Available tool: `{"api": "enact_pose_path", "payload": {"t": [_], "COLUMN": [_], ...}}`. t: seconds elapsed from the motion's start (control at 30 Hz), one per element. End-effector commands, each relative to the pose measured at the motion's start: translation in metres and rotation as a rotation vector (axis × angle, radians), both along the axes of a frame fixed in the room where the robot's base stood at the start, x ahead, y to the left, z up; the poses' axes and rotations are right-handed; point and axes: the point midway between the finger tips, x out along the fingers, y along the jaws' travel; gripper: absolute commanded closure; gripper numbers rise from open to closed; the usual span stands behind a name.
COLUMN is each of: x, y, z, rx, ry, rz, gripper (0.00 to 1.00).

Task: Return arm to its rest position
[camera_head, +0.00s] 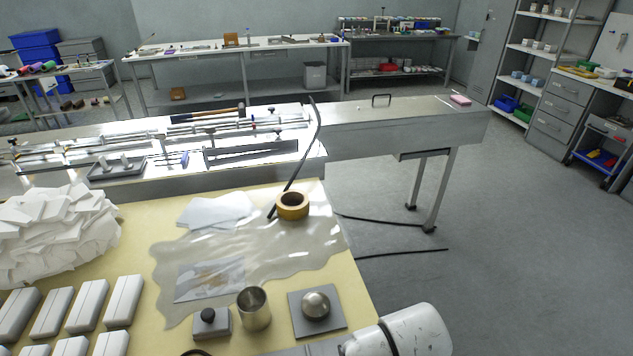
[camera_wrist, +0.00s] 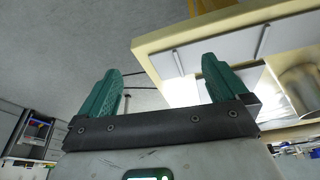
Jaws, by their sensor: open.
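My gripper (camera_wrist: 160,88) shows in the wrist view with two green ridged fingers spread wide apart. It is open and nothing is between the fingers. The edge of the yellow-topped table (camera_wrist: 150,42) lies beyond the right finger, and grey floor lies beyond the left one. In the head view part of my white arm shows at the bottom, right of the table's front corner; the gripper itself is not visible there.
The yellow table (camera_head: 140,235) holds a tape roll (camera_head: 292,206), a metal cup (camera_head: 254,309), a domed piece on a grey plate (camera_head: 316,305), a knobbed block (camera_head: 211,324), white boxes and a pile of white pieces (camera_head: 55,235). The wrapper machine (camera_head: 400,138) stands behind. Floor at right (camera_head: 510,240) is clear.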

Motion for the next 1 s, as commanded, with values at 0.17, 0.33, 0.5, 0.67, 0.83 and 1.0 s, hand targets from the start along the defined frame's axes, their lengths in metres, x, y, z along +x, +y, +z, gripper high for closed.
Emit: {"api": "enact_pose_path", "payload": {"t": [0.17,0.33,0.5,0.67,0.83,1.0], "x": [-0.053,-0.093,-0.128,-0.168,-0.211,-0.224], "y": [-0.079,-0.112,-0.13,-0.137,-0.142,-0.143], "z": [-0.005,0.0,0.008,-0.017,-0.04,-0.046], "rx": [0.003,0.013,0.025,0.017,0.008,0.006], "ry": [-0.062,-0.107,-0.144,-0.02,0.124,0.167], "rz": [-0.033,-0.049,-0.068,-0.081,-0.099,-0.105], "gripper": [0.0,0.0,0.0,0.0,0.0,0.0]}}
